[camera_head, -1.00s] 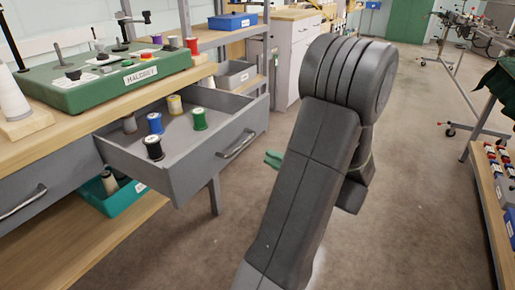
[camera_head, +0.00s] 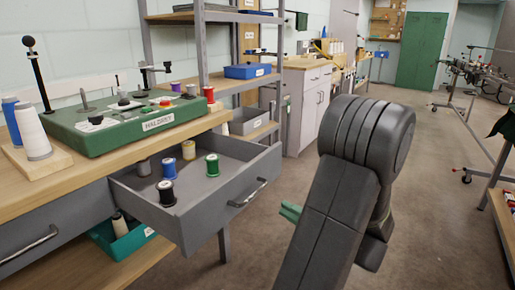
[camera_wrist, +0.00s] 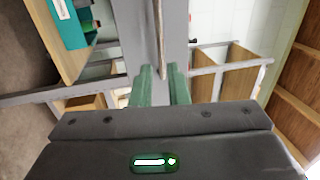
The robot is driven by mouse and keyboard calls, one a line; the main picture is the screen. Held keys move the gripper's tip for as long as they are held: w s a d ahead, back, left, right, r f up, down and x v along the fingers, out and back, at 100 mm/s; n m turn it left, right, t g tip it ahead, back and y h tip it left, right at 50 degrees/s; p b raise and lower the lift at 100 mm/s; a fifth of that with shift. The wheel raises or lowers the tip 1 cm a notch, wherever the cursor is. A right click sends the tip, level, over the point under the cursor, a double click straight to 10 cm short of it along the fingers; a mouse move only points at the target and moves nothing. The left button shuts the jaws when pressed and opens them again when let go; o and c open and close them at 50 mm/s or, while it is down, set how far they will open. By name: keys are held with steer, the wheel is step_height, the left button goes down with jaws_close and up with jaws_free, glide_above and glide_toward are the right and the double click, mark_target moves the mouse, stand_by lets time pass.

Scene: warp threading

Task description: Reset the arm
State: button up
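My dark grey arm (camera_head: 335,190) rises bent in the middle of the head view, right of an open grey drawer. My gripper (camera_head: 290,211) is mostly hidden behind the arm there; only its green fingertips show, over the floor and clear of the drawer. In the wrist view, two green fingers of my gripper (camera_wrist: 161,72) stand with a narrow gap between them and nothing held.
The open drawer (camera_head: 215,225) holds several thread spools. A green HALDREY machine (camera_head: 125,122) and spools are on the wooden bench. A teal bin (camera_head: 125,240) is below. Shelving (camera_head: 203,50) stands behind. Floor to the right is open, with racks at the right edge.

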mark_target(255, 191)
steer(key=b+x, duration=0.1)
steer(key=x, duration=1)
steer(key=shift+b, duration=0.35)
